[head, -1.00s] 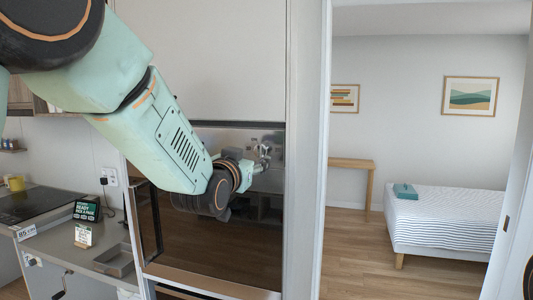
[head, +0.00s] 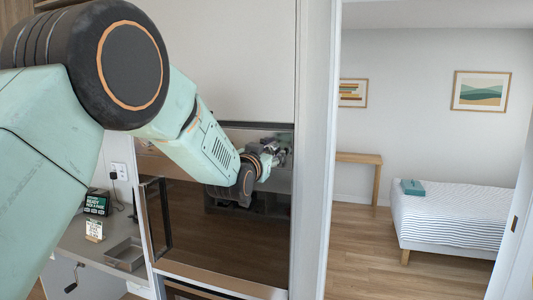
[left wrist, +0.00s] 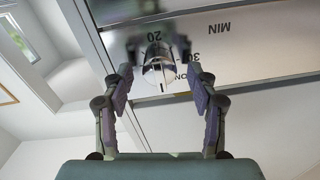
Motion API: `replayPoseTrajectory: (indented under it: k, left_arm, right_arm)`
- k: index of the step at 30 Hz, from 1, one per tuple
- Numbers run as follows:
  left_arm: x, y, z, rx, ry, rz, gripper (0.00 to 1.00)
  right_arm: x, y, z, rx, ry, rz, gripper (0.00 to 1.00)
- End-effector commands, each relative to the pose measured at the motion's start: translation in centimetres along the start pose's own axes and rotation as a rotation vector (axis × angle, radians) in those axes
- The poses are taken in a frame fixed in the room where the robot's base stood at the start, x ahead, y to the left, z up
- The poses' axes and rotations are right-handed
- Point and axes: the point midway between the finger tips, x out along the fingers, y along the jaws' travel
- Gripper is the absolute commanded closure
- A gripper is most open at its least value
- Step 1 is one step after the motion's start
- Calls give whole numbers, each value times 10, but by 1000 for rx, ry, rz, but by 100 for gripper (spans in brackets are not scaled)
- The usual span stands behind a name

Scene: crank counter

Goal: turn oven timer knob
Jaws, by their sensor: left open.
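The oven timer knob (left wrist: 158,72) is a shiny round knob with a dark pointer line, on a metal panel (left wrist: 255,68). The panel carries upside-down marks that read 20, 30 and MIN. In the left wrist view, my left gripper (left wrist: 161,80) is open, with one finger on each side of the knob as pictured. I cannot tell whether the fingers touch it. In the head view, my left gripper (head: 275,156) is at the upper right of the oven front (head: 220,230), and the knob cannot be made out clearly there. My right gripper is not in view.
A counter (head: 85,240) with a small sign (head: 95,230) and a grey tray (head: 125,254) stands at the left. A door frame (head: 312,150) rises close to the right of the oven. Beyond it are a bed (head: 450,215) and a wooden table (head: 360,158).

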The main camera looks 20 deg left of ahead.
Motion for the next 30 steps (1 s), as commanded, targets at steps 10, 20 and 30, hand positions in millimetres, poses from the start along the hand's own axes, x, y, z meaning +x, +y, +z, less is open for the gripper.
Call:
replayPoseTrajectory:
  k: [10, 20, 30]
  left_arm:
    - [0, 0, 0, 0, 0, 0, 60]
    - [0, 0, 0, 0, 0, 0, 88]
    - [0, 0, 0, -27, 1, 0, 96]
  right_arm:
    - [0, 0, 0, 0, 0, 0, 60]
    - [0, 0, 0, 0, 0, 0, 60]
    - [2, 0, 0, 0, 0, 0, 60]
